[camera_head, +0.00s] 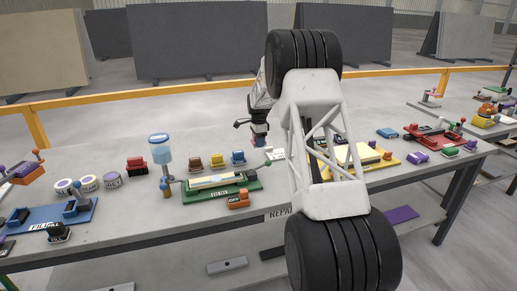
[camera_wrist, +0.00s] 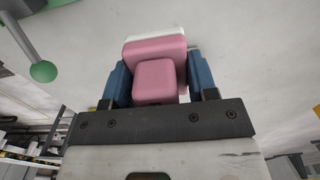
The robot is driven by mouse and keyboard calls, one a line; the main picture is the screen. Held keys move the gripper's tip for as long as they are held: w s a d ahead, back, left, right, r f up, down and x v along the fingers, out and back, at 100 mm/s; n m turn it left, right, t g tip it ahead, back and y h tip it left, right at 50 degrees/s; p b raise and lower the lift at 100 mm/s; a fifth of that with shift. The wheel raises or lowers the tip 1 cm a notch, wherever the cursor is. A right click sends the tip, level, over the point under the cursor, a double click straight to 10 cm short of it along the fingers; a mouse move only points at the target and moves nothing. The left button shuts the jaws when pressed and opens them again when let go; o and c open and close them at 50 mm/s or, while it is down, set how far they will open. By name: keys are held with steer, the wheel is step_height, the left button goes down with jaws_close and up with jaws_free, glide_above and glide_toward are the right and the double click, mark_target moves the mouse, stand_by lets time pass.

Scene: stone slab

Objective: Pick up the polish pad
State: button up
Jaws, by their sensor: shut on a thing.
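The polish pad (camera_wrist: 155,52) looks like a pink block with a raised pink grip and a white layer along its far edge. It sits between the blue fingers of my gripper (camera_wrist: 157,82) in the wrist view. The fingers are shut on its two sides. In the head view my gripper (camera_head: 259,139) is at the back middle of the grey table, partly behind my arm. The pad is too small to make out clearly there.
A green fixture (camera_head: 222,188) stands just in front of my gripper; its green ball-ended lever (camera_wrist: 43,70) shows close by in the wrist view. A blue-topped bottle (camera_head: 160,152) and several small coloured blocks stand left. A yellow fixture (camera_head: 350,163) is at right.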

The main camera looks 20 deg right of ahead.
steer(key=shift+r, duration=1.05)
steer(key=o, duration=0.4)
steer(key=shift+c, duration=1.3)
steer(key=shift+s+a, duration=0.15)
steer(key=shift+a, duration=0.2)
steer(key=s+a+r, duration=0.2)
steer(key=s+a, duration=1.2)
steer(key=a, duration=0.4)
steer(key=shift+s+a, duration=0.35)
steer(key=shift+r, duration=0.1)
